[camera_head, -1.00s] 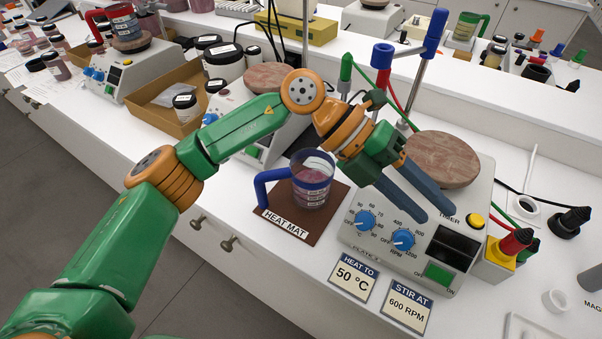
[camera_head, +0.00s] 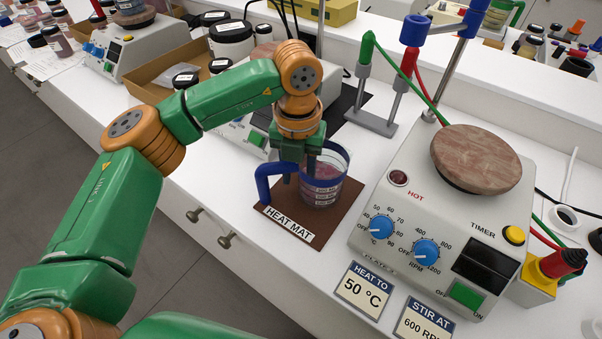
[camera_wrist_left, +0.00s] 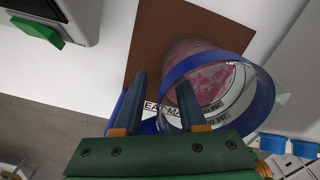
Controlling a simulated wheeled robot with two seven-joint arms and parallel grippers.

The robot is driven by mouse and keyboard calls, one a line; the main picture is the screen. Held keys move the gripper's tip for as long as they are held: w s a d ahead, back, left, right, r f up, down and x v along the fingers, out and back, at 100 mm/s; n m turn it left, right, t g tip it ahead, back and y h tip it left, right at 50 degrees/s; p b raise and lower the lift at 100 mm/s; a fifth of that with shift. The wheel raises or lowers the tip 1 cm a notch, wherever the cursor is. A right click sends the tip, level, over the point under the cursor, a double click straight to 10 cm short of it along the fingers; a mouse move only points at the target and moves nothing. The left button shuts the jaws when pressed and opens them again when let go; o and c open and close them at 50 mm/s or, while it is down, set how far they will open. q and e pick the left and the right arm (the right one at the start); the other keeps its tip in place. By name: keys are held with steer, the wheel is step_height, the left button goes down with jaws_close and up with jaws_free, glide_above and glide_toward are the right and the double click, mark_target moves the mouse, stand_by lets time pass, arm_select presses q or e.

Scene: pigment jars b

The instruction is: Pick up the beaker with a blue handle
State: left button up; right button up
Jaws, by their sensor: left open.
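The beaker (camera_head: 327,186) is clear with a blue rim band and a blue handle (camera_head: 264,180) on its left side. It holds pinkish-purple contents and stands upright on the brown heat mat (camera_head: 285,236). My left gripper (camera_head: 301,176) points down over the handle side of the beaker, partly covering it. In the left wrist view the gripper (camera_wrist_left: 163,92) is open, its two dark fingers apart by the beaker (camera_wrist_left: 205,75). The blue handle (camera_wrist_left: 133,105) is partly hidden behind the fingers there. I cannot tell whether the fingers touch it. My right gripper is not in view.
A stirring hotplate (camera_head: 440,225) with a round brown top stands right of the mat. A metal stand with red and green leads (camera_head: 375,90) rises behind. Another device (camera_head: 240,125) is behind my left arm. The bench's front edge is near the mat.

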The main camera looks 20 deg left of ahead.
arm_select(q)
steer(key=shift+f, duration=0.15)
jaws_close()
stand_by(1.3)
